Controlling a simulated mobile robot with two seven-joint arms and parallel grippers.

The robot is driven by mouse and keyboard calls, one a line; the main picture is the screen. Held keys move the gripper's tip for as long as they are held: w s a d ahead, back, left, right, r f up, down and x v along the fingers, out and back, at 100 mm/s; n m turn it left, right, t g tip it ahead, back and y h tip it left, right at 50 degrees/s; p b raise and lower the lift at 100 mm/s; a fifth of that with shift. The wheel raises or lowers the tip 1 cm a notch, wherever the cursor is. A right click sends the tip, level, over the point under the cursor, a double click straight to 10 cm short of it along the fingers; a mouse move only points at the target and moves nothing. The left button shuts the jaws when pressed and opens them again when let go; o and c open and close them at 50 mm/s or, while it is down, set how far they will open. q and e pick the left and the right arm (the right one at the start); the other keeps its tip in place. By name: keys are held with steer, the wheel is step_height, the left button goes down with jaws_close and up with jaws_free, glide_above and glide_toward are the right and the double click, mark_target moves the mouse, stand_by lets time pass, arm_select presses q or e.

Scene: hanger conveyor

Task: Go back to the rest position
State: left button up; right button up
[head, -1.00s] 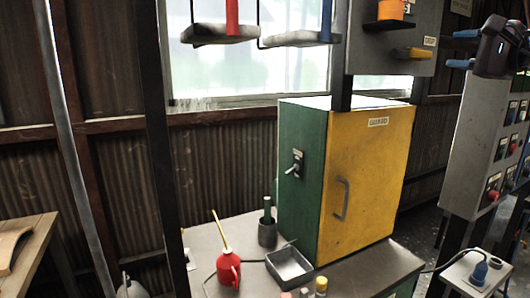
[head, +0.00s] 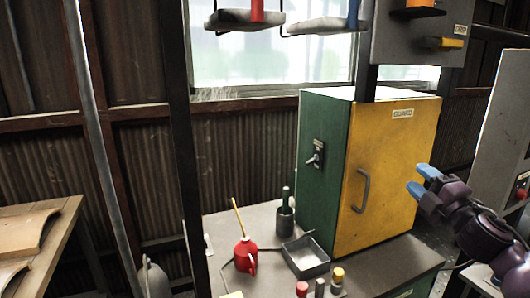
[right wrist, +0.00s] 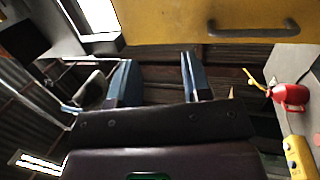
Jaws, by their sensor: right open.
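My right gripper (head: 422,180) is at the right of the head view, its blue fingers in front of the lower right part of the yellow cabinet door. In the right wrist view its two blue fingers (right wrist: 158,80) stand well apart with nothing between them, so it is open and empty. My left gripper is not in view.
A green and yellow cabinet (head: 390,170) stands on a grey bench beside a red oil can (head: 245,256), a metal tray (head: 306,258) and a dark cup (head: 285,220). Hanging trays (head: 325,25) are above. A wooden table (head: 40,240) is at left.

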steer(key=s+a+f+m+g+h, duration=0.1)
steer(key=s+f+m, duration=0.25)
steer(key=f, duration=0.45)
steer(key=s+a+f+m+g+h, duration=0.1)
steer(key=s+f+m+h, duration=0.1)
steer(key=f+m, duration=0.45)
steer(key=s+a+f+m+g+h, duration=0.1)
steer(key=s+f+m+g, duration=0.1)
steer(key=s+f, duration=0.7)
steer(key=s+a+f+m+g+h, duration=0.1)
steer(key=s+f+m, duration=0.3)
steer(key=s+f, duration=0.5)
steer(key=s+a+f+m+g, duration=0.3)
steer(key=s+f+m+g, duration=0.1)
steer(key=s+f, duration=0.5)
steer(key=shift+s+a+f+h, duration=0.2)
steer(key=shift+s+f+h, duration=0.2)
steer(key=shift+s, duration=0.5)
